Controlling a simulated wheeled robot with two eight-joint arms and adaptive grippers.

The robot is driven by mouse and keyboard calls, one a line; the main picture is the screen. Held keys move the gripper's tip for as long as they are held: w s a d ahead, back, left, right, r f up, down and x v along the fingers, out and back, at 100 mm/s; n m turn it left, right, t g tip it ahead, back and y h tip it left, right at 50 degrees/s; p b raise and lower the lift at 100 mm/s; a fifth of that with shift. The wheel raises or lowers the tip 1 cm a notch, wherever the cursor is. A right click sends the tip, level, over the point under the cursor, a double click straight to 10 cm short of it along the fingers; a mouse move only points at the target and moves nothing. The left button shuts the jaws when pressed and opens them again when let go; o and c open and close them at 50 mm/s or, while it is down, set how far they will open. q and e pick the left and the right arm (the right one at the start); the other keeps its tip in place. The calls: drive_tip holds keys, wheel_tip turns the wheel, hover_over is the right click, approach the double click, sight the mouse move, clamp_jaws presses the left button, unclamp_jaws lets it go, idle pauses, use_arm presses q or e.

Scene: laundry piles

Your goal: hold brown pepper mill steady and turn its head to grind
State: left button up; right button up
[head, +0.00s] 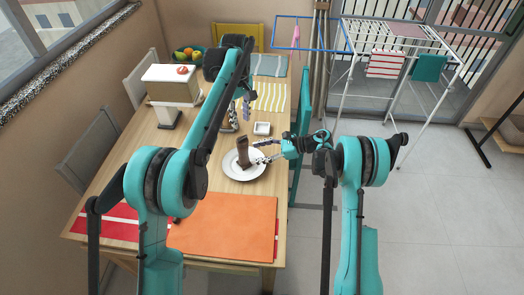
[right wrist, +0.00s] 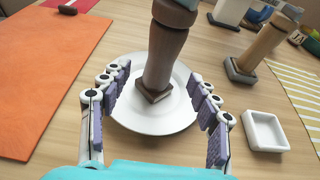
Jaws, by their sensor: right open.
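A brown pepper mill (head: 243,153) stands on a white plate (head: 233,172) on the table. In the right wrist view the mill (right wrist: 165,52) shows its dark square base, and its top is cut off by the frame. My right gripper (head: 261,151) is open beside the mill. The right wrist view shows the mill between and just beyond its spread fingers (right wrist: 159,108), with gaps on both sides. My left gripper (head: 238,113) hangs farther back over the table, its fingers apart, and seems empty; my arm partly hides it.
A lighter wooden mill (right wrist: 262,47) stands behind a small white dish (right wrist: 266,131). An orange mat (head: 225,228) lies in front, a striped mat (head: 270,97) behind. A box on a pedestal (head: 172,84) and fruit bowl (head: 188,57) stand at the back left. A teal chair (head: 304,100) is at right.

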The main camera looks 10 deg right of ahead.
sight(242, 137)
drive_tip(key=x, duration=0.6)
drive_tip(key=shift+w+a, duration=0.1)
drive_tip(key=shift+a, duration=0.05)
clamp_jaws()
use_arm(q)
drive_tip(key=o, duration=0.6)
drive_tip(key=shift+r+n, duration=0.7)
drive_tip(key=shift+r, duration=0.25)
drive_tip(key=shift+o, duration=0.2)
wheel_tip(242, 137, down, 12)
drive_tip(key=shift+r, duration=0.1)
